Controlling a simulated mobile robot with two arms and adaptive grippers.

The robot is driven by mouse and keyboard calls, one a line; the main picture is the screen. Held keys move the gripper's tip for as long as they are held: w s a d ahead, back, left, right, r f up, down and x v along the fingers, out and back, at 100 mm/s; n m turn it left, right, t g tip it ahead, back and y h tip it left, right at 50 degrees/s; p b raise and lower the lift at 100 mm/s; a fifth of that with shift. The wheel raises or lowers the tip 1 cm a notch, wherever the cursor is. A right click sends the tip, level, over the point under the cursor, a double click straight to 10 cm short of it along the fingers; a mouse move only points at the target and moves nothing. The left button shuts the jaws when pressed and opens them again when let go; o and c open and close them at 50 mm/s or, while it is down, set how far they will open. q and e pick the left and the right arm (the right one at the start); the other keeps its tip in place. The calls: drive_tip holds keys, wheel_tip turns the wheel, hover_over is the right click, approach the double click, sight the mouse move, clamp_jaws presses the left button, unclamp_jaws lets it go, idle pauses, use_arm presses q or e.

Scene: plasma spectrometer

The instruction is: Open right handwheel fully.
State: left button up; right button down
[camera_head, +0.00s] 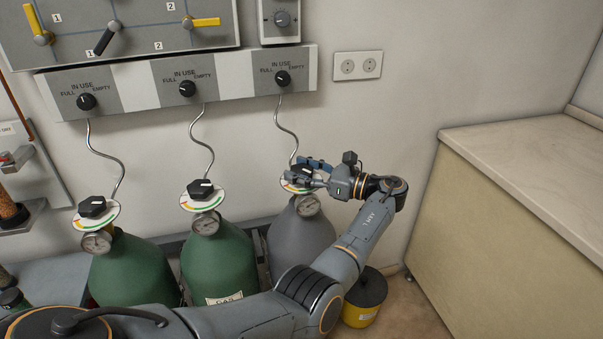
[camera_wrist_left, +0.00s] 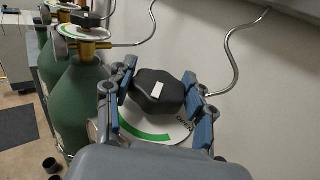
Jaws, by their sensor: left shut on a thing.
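The right handwheel is a black knob (camera_wrist_left: 157,100) with a white mark on top, above the grey gas cylinder (camera_head: 302,238). My left gripper (camera_head: 303,171) is at this handwheel, its blue-padded fingers on either side of it and shut on it. In the left wrist view the white mark points toward the upper right. Under the knob is a white disc (camera_wrist_left: 175,137) with a green arc and lettering that is partly covered. In the head view the fingers hide most of the knob. My right gripper is not in view.
Two green cylinders (camera_head: 132,272) (camera_head: 220,262) with black handwheels (camera_head: 93,206) (camera_head: 200,189) stand to the left. A panel with several selector knobs (camera_head: 187,88) is on the wall above. A yellow bucket with a dark lid (camera_head: 367,290) and a beige counter (camera_head: 500,215) are to the right.

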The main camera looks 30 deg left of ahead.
use_arm(q)
drive_tip(key=o, duration=1.2)
drive_tip(key=shift+a, duration=0.1)
drive_tip(key=w+d, duration=0.1)
drive_tip(key=d, duration=0.6)
drive_tip(key=shift+d, duration=0.25)
